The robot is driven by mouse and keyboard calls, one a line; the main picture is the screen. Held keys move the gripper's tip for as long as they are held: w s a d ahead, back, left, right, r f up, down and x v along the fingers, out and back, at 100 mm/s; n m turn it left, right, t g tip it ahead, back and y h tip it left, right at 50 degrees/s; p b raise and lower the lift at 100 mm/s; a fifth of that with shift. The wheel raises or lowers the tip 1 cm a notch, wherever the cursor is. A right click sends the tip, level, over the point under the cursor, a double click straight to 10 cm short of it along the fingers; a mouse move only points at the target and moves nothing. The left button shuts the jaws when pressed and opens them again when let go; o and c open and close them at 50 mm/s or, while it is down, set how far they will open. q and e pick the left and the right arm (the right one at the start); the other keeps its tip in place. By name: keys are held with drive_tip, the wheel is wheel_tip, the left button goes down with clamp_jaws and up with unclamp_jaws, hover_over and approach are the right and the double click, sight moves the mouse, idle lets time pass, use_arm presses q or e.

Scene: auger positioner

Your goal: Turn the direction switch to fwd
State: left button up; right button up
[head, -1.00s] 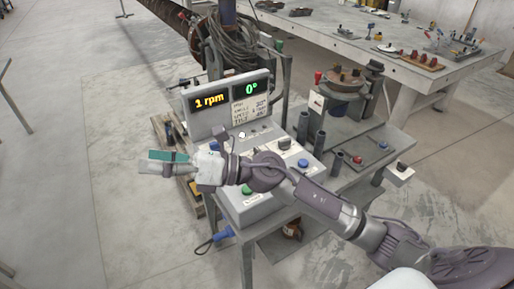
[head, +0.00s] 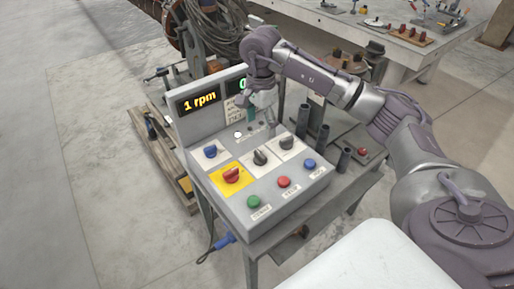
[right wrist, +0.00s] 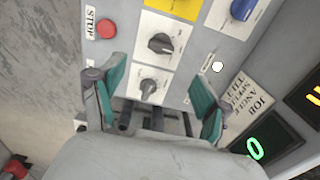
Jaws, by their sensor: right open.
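The control panel (head: 225,205) carries two black selector knobs on white plates, a middle knob (head: 260,157) and a right knob (head: 287,142). Their plate labels are too small to read, so I cannot tell which is the direction switch. My right gripper (head: 258,116) is above the back right of the panel, pointing down, open and empty. In the right wrist view, the right knob (right wrist: 149,87) appears between the teal fingertips (right wrist: 158,100), with no visible contact. The middle knob (right wrist: 160,43) is just beyond them. My left gripper is out of view.
A red knob (head: 231,175) on a yellow plate and a blue knob (head: 210,151) sit at left. Green (head: 253,202), red (head: 284,182) and blue (head: 309,164) buttons line the front. The display box (head: 199,99) rises behind. Dark upright tubes (head: 303,120) stand right of the panel.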

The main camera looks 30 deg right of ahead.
sight(259, 154)
wheel_tip(259, 154, down, 4)
drive_tip(key=shift+s+r+p, duration=0.1)
drive_tip(key=shift+p, duration=0.3)
wheel_tip(259, 154, down, 2)
drive_tip(key=shift+f, duration=0.15)
drive_tip(key=f, duration=0.1)
drive_tip(key=f+p, duration=0.1)
drive_tip(key=f, duration=0.2)
drive_tip(key=shift+w, duration=0.25)
drive_tip(key=shift+a+f, duration=0.1)
drive_tip(key=shift+f, duration=0.7)
drive_tip(key=shift+c, duration=0.5)
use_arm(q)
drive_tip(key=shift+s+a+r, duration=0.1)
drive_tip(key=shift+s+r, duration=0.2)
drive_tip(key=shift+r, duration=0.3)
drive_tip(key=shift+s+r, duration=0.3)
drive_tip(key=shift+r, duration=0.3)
use_arm(e)
drive_tip(key=c, duration=1.1)
